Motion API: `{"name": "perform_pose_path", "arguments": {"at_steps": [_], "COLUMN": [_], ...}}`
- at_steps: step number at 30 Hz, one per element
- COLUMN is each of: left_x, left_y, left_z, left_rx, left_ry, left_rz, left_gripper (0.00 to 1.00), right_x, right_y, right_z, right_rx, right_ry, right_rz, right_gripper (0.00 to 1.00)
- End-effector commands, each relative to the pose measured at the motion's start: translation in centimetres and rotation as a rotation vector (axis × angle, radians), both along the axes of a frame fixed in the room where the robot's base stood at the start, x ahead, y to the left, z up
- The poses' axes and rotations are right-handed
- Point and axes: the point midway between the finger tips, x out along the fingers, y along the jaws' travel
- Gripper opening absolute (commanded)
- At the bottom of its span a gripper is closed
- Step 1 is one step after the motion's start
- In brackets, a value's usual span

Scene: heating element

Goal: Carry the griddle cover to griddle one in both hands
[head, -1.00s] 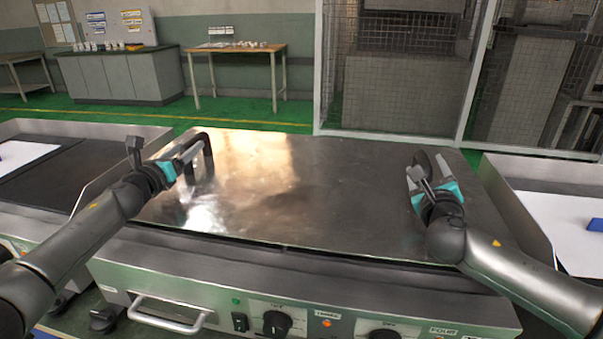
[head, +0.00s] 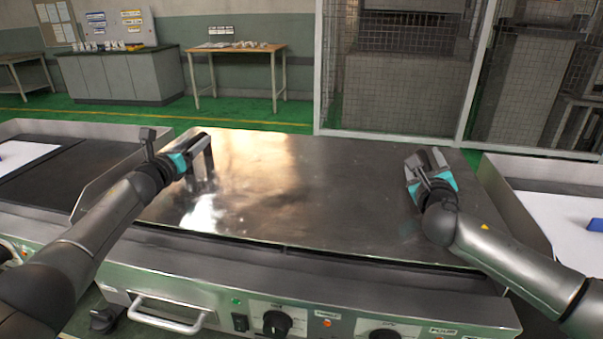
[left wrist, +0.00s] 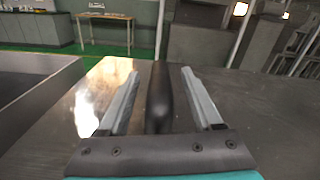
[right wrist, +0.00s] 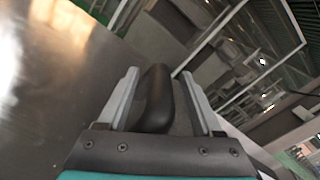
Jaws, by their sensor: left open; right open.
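The griddle cover (head: 290,190) is a flat, shiny steel plate lying over the middle griddle, with a dark handle at its left and right ends. My left gripper (head: 196,150) is at the left handle. In the left wrist view the black handle (left wrist: 160,95) stands between the two open fingers, with gaps on both sides. My right gripper (head: 428,160) is at the right handle. In the right wrist view that black handle (right wrist: 155,98) lies between the open fingers, nearer the left one. In the head view the grippers largely hide both handles.
The griddle front (head: 300,290) has knobs, a switch and a bar handle (head: 165,314). Another griddle (head: 50,185) with a raised side wall stands at the left, and one with a white sheet (head: 570,225) at the right. A mesh fence (head: 400,90) stands behind.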

Motion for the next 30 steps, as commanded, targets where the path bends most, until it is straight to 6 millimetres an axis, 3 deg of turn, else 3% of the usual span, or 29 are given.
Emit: {"name": "perform_pose_path", "arguments": {"at_steps": [2,19,30], "left_x": [0.00,-0.01,-0.02], "left_y": [-0.01,0.01,0.01], "left_z": [0.02,0.00,-0.01], "left_rx": [0.000,0.000,0.000], "left_ry": [0.000,0.000,0.000], "left_rz": [0.000,0.000,0.000], "left_gripper": [0.65,0.01,0.00], "right_x": [0.00,-0.01,-0.02], "right_y": [0.00,-0.01,-0.01], "right_z": [0.02,0.01,-0.02], "right_rx": [0.000,0.000,0.000], "right_ry": [0.000,0.000,0.001], "right_rz": [0.000,0.000,-0.001], "right_gripper": [0.65,0.01,0.00]}}
